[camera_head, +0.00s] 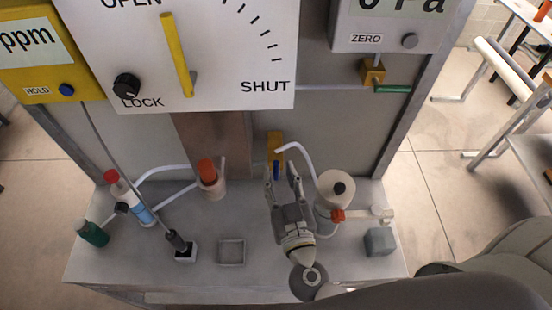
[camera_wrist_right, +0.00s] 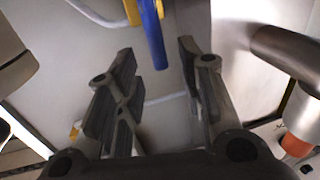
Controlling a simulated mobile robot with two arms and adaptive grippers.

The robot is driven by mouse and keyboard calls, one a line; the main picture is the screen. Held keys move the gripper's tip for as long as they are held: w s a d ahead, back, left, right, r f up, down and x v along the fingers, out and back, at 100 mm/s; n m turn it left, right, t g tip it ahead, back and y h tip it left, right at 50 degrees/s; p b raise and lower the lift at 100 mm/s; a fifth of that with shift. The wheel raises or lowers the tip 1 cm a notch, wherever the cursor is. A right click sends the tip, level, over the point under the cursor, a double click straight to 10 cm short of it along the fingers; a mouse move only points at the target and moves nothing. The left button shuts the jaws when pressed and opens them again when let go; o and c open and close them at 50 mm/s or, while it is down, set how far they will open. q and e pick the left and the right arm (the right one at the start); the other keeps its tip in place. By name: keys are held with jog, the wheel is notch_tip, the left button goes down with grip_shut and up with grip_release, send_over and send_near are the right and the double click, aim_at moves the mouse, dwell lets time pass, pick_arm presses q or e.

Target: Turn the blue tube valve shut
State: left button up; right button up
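The blue tube valve handle (camera_head: 276,170) hangs down from a yellow valve body (camera_head: 275,144) on the grey back wall, with a white tube running from it. My right gripper (camera_head: 281,174) is open, with its fingers pointing up towards the handle. In the right wrist view the blue handle (camera_wrist_right: 153,38) points down into the gap between the two fingertips (camera_wrist_right: 157,58). Space shows on both sides of it, and I see no clear contact. The handle's lower end is partly covered by the fingers in the head view. My left gripper is not in view.
A white canister (camera_head: 335,190) with a red knob stands just right of my gripper. The bench (camera_head: 130,265) also holds a grey cube (camera_head: 379,241), a square tray (camera_head: 231,251), a red-capped bottle (camera_head: 131,197) and a green bottle (camera_head: 92,233). A white OPEN/SHUT panel (camera_head: 225,60) overhangs the wall.

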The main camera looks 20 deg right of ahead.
aim_at(277, 167)
jog(key=w, duration=0.3)
jog(key=shift+w+d+p, duration=0.2)
jog(key=shift+w+p, duration=0.1)
jog(key=shift+w, duration=0.2)
jog(key=c, duration=0.4)
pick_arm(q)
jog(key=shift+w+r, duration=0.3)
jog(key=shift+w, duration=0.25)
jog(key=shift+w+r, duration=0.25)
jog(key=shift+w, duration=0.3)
pick_arm(e)
grip_shut()
